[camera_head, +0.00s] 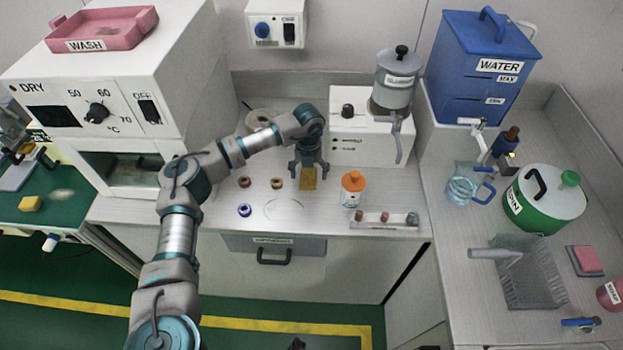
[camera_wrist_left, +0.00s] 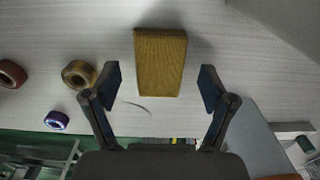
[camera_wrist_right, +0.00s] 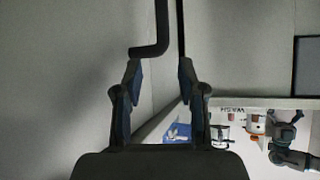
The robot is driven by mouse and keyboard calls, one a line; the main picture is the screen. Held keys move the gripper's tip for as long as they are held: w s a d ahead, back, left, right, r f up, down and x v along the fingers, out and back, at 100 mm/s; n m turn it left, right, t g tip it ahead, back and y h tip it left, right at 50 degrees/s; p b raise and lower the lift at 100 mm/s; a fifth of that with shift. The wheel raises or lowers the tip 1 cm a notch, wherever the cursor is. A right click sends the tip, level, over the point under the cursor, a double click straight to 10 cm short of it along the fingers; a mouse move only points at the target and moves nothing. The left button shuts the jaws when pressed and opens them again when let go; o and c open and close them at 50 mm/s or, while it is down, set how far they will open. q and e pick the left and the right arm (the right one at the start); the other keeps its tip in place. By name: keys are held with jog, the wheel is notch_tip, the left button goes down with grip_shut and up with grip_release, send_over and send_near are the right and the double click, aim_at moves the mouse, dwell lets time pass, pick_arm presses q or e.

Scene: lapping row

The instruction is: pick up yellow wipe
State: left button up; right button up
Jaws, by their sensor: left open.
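The yellow wipe (camera_head: 308,182) is a mustard-coloured, oblong pad lying flat on the grey counter in the head view. My left gripper (camera_head: 309,171) points down over it, open. In the left wrist view the wipe (camera_wrist_left: 160,62) lies between and just beyond the two spread fingertips (camera_wrist_left: 160,82), with a gap on both sides. My right gripper (camera_wrist_right: 159,78) shows only in its own wrist view. It is open and empty, its fingers apart, with a black bent bar (camera_wrist_right: 152,49) near the tips; contact cannot be told.
An orange-capped bottle (camera_head: 352,188) stands right of the wipe, before a white slurry machine (camera_head: 365,145). Small rings (camera_head: 277,183) lie to its left, and a tray (camera_head: 384,221) of small pieces at front right. The DRY oven (camera_head: 110,75) stands left. Another yellow block (camera_head: 30,203) lies far left.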

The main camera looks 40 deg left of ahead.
pick_arm(q)
jog(key=shift+a+f, duration=0.55)
jog(key=shift+f, duration=0.2)
jog(key=shift+d+r, duration=0.2)
jog(key=shift+d, duration=0.05)
jog(key=shift+d+r, duration=0.1)
jog(key=shift+d, duration=0.3)
jog(key=c, duration=0.9)
jog(key=shift+a, duration=0.1)
pick_arm(e)
jog(key=shift+w+a+r, duration=0.15)
jog(key=shift+w+r, duration=0.15)
jog(key=shift+w, duration=0.1)
pick_arm(q)
jog(key=shift+a, duration=0.15)
pick_arm(e)
jog(key=shift+a, duration=0.1)
